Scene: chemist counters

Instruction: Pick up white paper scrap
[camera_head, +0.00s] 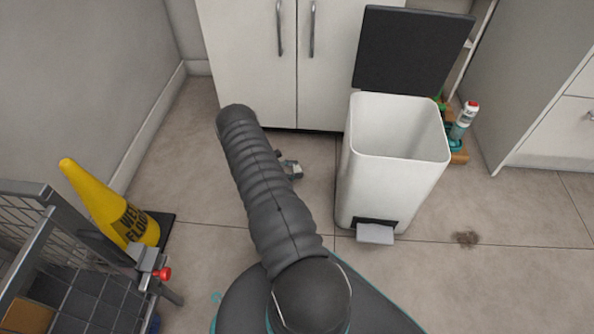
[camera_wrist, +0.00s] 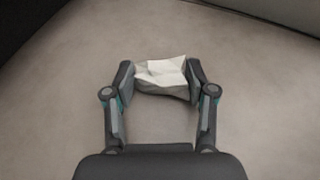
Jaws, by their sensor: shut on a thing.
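The white paper scrap (camera_wrist: 160,76) is crumpled and sits between the two fingertips of my gripper (camera_wrist: 161,80) in the wrist view. The fingers touch it from both sides, and the gripper is shut on it. Bare floor shows around and below the scrap; I cannot tell whether it still touches the floor. In the head view, my arm hides most of the gripper, and only a small part (camera_head: 290,169) shows to the right of the arm. The scrap cannot be made out there.
A white pedal bin (camera_head: 385,190) with its dark lid (camera_head: 413,50) raised stands right of my arm. A yellow wet-floor cone (camera_head: 105,205) and a wire cart (camera_head: 40,255) are at left. Cabinets (camera_head: 250,65) close the back.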

